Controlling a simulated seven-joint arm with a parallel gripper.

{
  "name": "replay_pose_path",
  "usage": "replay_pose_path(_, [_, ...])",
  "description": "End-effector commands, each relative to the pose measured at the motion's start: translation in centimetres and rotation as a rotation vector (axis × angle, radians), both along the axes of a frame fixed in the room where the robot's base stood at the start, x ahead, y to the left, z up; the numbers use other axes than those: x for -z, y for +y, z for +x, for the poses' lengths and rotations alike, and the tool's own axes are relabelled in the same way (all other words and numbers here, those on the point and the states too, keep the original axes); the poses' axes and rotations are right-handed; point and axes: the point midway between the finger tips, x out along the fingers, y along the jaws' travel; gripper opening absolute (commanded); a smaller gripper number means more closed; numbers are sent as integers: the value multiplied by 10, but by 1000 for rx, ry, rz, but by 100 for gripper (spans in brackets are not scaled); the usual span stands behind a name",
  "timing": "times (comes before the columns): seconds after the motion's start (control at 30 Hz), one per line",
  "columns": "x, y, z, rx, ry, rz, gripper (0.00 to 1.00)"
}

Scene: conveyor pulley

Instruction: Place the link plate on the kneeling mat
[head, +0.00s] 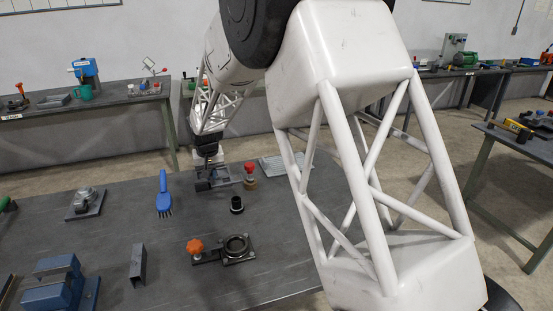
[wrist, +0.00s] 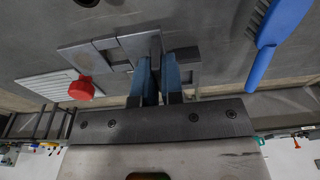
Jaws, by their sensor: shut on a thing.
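My gripper (wrist: 160,72) points down over the workbench, its blue fingers closed on a grey metal piece (wrist: 154,43) that I take to be the link plate. The fingers hide part of it. More flat grey metal (wrist: 108,47) lies beside and beneath the fingertips; I cannot tell whether the held piece touches it. In the head view my gripper (head: 208,166) is at the bench's far side, over a dark metal fixture (head: 222,181). A pale grey ribbed panel (head: 272,165), possibly the kneeling mat, lies to the right, partly behind my arm; it also shows in the wrist view (wrist: 48,86).
A red-topped part (head: 250,172) stands between the fixture and the panel. A black ring (head: 237,205) is nearer, and a blue brush (head: 163,190) lies left. An orange-knobbed clamp (head: 196,247) and a blue vise (head: 57,284) are in front. Bare bench (head: 120,225) lies between.

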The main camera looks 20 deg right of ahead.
Motion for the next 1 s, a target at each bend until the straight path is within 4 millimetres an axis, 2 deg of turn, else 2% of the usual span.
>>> replay_pose_path(0.27, [-38, -49, 26, 5, -3, 1, 0])
replay_pose_path(0.4, [-62, -84, 40, 6, -3, 0, 0])
replay_pose_path(0.53, [-72, -119, 48, 4, 0, -1, 0])
replay_pose_path(0.67, [-60, -155, 48, 4, 3, -1, 0])
replay_pose_path(0.8, [-31, -193, 42, 4, 3, -1, 0])
replay_pose_path(1.0, [6, -236, 31, 3, 2, -2, 0])
